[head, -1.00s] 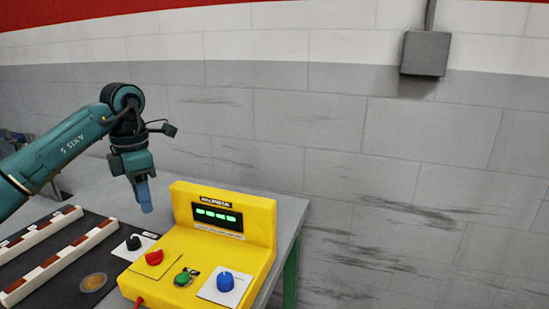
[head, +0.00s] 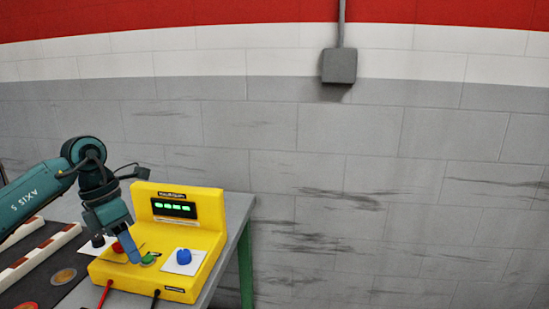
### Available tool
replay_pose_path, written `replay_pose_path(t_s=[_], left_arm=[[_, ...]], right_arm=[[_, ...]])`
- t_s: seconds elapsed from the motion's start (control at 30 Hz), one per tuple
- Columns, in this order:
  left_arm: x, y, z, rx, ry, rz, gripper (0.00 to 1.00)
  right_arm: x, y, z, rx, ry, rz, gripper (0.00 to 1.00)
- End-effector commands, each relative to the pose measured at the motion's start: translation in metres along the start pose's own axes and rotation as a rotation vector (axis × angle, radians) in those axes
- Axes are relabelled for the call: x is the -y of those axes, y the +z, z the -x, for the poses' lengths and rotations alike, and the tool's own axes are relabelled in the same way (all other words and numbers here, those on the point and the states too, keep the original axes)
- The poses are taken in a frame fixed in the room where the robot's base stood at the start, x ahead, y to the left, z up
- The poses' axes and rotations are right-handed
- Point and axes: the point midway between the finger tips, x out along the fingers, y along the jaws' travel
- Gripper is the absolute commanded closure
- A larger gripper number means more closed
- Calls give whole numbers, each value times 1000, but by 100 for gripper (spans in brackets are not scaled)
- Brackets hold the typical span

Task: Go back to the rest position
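My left arm comes in from the left, and my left gripper (head: 134,258) points down over the front left part of the yellow control box (head: 205,240). Its blue fingertips look close together, with nothing seen between them. They overlap the view of the panel just left of the green button (head: 149,259); I cannot tell whether they touch it. The display (head: 174,208) shows green digits. My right gripper is out of view.
The box stands near the right end of a grey table (head: 238,213) with a green leg (head: 245,265). A black mat with white and brown strips (head: 40,252) lies at left. A grey wall box (head: 339,65) hangs above. Right of the table is free floorless view of wall.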

Motion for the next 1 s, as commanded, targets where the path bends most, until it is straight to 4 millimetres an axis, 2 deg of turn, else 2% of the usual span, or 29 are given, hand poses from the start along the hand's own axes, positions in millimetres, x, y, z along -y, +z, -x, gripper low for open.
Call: replay_pose_path(t_s=[0.03, 0.17, 0.23, 0.3, 0.4, 0.5, 0.57, 0.63, 0.77, 0.87, 1.0], left_arm=[[18, 14, -21, 39, -71, -26, 68], [74, 51, -66, 192, -288, -53, 68], [115, 72, -88, 297, -451, -37, 68], [159, 91, -102, 417, -640, 22, 68], [208, 112, -106, 579, -906, 173, 68], [236, 126, -102, 720, -1155, 405, 68], [242, 130, -99, 793, -1290, 579, 68], [239, 131, -100, 861, -1429, 811, 68], [216, 116, -121, 939, -1616, 1323, 68], [196, 85, -156, 944, -1685, 1770, 68], [188, 21, -220, 863, -1649, 2402, 68]], right_arm=[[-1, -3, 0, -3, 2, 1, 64], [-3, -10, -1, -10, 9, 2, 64], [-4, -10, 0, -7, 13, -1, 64], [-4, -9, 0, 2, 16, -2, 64], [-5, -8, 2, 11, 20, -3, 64], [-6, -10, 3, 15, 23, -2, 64], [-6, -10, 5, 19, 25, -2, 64], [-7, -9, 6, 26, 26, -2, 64], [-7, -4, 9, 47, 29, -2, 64], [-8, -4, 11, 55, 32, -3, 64], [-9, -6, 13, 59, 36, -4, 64]])
